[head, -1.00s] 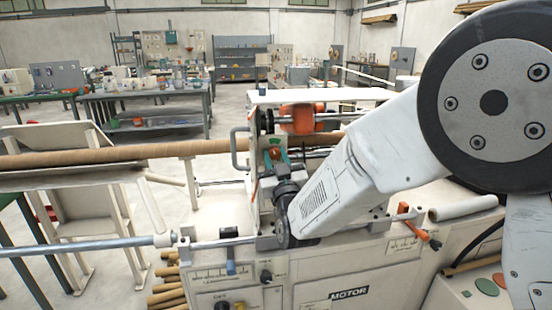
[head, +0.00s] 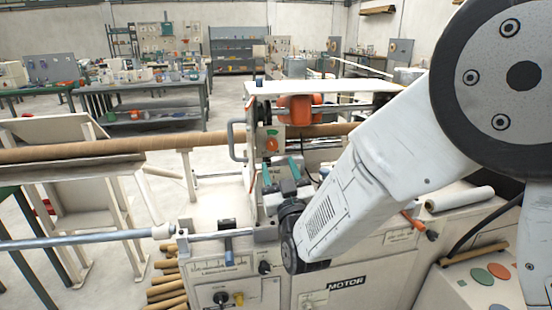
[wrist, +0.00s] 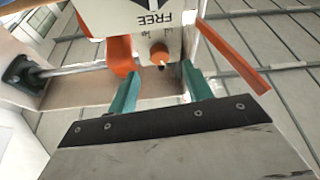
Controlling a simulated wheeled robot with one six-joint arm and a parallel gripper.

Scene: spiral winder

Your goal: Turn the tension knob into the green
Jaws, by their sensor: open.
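The tension knob appears to be the small orange knob (head: 271,145) on the white upright plate of the winder, with a small green patch by it. In the wrist view the orange knob (wrist: 159,52) lies beyond and between the fingertips, apart from them. My gripper (head: 279,168) is open and empty, just below and in front of the knob. Its two teal fingers also show in the wrist view (wrist: 159,67). A label reading FREE is upside down there, beside the knob. I cannot read where the knob points.
An orange roller block (head: 299,110) sits above the knob, under a white top plate (head: 320,87). A grey handle (head: 237,142) is to the left. A long brown tube (head: 110,147) runs across behind. An orange strip (wrist: 232,55) is close to the right finger.

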